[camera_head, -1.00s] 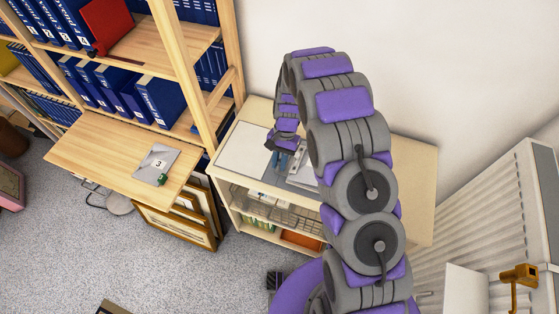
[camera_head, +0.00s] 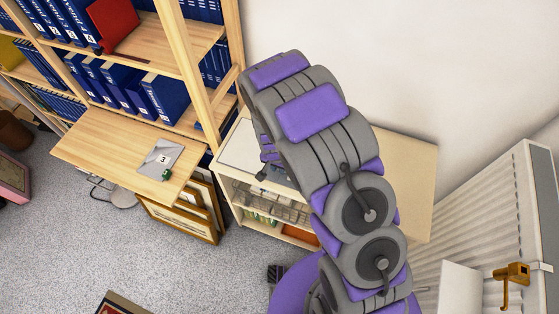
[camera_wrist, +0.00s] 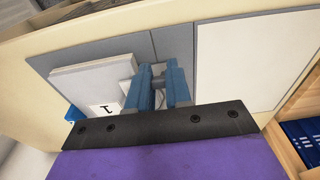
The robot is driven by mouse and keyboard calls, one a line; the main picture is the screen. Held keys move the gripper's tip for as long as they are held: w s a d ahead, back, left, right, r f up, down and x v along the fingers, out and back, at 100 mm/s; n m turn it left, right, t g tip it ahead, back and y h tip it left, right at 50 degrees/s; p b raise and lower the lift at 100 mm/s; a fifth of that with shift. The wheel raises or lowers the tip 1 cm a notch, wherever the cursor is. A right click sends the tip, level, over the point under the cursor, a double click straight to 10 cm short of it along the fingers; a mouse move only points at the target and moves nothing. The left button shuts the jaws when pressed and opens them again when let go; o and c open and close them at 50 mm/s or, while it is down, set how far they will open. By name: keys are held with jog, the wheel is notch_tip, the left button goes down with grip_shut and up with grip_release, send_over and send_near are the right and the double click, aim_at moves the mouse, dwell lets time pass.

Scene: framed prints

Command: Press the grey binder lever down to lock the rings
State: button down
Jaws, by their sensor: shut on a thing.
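The open binder (camera_wrist: 115,46) lies on top of the low cabinet. A stack of white paper marked 1 (camera_wrist: 92,82) lies on its left in the wrist view, and a white panel (camera_wrist: 240,60) is on its right. My gripper (camera_wrist: 158,70) has two blue fingers over the middle of the binder, shut on a small dark grey piece, which looks like the binder lever (camera_wrist: 159,82). The fingers hide most of the lever and the rings, so I cannot tell whether it is up or down. In the head view my arm covers most of the binder; its pale panel (camera_head: 238,146) shows.
A wooden shelf unit with blue binders (camera_head: 165,98) stands left of the cabinet. Its pull-out board (camera_head: 95,143) carries a grey folder marked 3 (camera_head: 160,157). Framed prints (camera_head: 180,222) lean below. A radiator (camera_head: 485,210) stands at right.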

aim_at(276, 181)
jog(key=s+t, duration=0.1)
jog(key=f+t+h, duration=0.1)
jog(key=t, duration=0.1)
jog(key=shift+s+a+f, duration=0.25)
jog(key=shift+s+f, duration=0.05)
jog(key=shift+s, duration=0.1)
jog(key=shift+s+a+f+t+h+b, duration=0.1)
jog(key=shift+f+t+h+b, duration=0.15)
jog(key=shift+t, duration=0.25)
jog(key=shift+s+f+t+h+b, duration=0.15)
jog(key=shift+t+b, duration=0.15)
jog(key=shift+t, duration=0.2)
jog(key=c, duration=1)
grip_release()
jog(key=shift+w, duration=0.1)
jog(key=shift+c, duration=0.2)
jog(key=shift+r, duration=0.1)
jog(key=p+v, duration=1.4)
jog(key=v, duration=0.3)
jog(key=shift+s+a, duration=0.2)
jog(key=shift+s, duration=0.1)
